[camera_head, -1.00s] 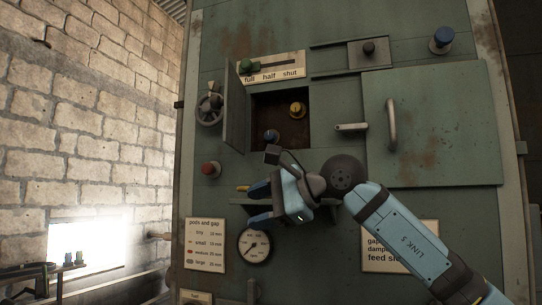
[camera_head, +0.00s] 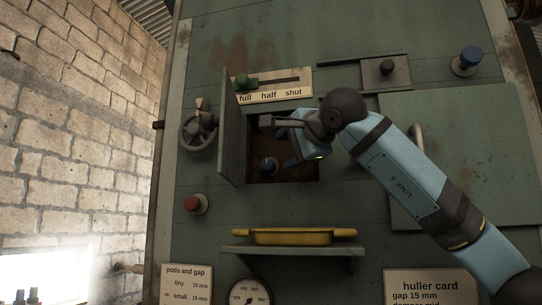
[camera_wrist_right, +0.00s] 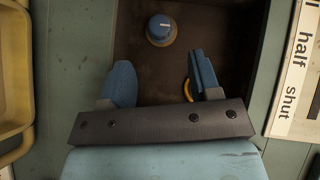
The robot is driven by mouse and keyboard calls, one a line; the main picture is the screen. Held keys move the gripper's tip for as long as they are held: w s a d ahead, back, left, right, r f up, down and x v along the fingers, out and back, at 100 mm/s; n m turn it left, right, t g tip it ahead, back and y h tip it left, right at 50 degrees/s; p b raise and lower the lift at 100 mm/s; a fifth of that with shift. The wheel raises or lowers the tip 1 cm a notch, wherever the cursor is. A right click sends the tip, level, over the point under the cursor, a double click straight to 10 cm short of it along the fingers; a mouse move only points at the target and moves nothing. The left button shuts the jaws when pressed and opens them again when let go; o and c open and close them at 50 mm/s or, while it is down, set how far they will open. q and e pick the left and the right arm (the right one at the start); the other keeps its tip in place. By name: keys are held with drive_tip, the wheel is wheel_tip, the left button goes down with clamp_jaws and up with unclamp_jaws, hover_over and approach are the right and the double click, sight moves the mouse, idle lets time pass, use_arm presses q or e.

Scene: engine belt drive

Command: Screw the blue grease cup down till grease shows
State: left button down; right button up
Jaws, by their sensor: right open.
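My right gripper (camera_head: 288,143) is open and empty at the recess, above and right of the cup in the head view. In the wrist view its fingers (camera_wrist_right: 160,72) point towards the cup, which lies beyond the tips, apart from them. A yellow part (camera_wrist_right: 187,90) shows partly behind one finger. No grease is visible. My left gripper is out of view.
An open door (camera_head: 235,130) stands out at the recess's left edge. A yellow tray (camera_head: 295,237) rests on a shelf below.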

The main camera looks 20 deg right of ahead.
sight(268, 164)
drive_tip(key=p+x, duration=0.1)
drive_tip(key=x, duration=0.5)
drive_tip(key=shift+p, duration=0.35)
drive_tip(key=shift+w, duration=0.25)
drive_tip(key=shift+w+a+f+p, duration=0.1)
drive_tip(key=shift+w+a+p, duration=0.15)
drive_tip(key=shift+w, duration=0.2)
drive_tip(key=shift+w+d+f, duration=0.1)
drive_tip(key=shift+w+f, duration=0.05)
drive_tip(key=shift+w, duration=0.2)
drive_tip(key=shift+s, duration=0.15)
drive_tip(key=c, duration=0.9)
